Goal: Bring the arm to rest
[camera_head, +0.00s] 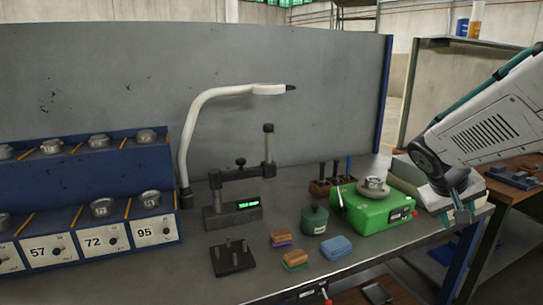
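My arm comes in from the right edge in the head view, a pale link with a dark joint bent downward. My gripper (460,212) hangs at its end, above the right end of the grey workbench (270,262). It is to the right of the green device (372,208) and apart from it. Its fingers are small and dark here, and the gap between them is not clear. I see nothing held in it.
A green lidded pot (314,219), coloured blocks (337,247) and a black pegged stand (232,257) lie on the bench. A gauge stand (235,205) and a white curved lamp (205,108) rise behind. A blue numbered rack (85,200) fills the left.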

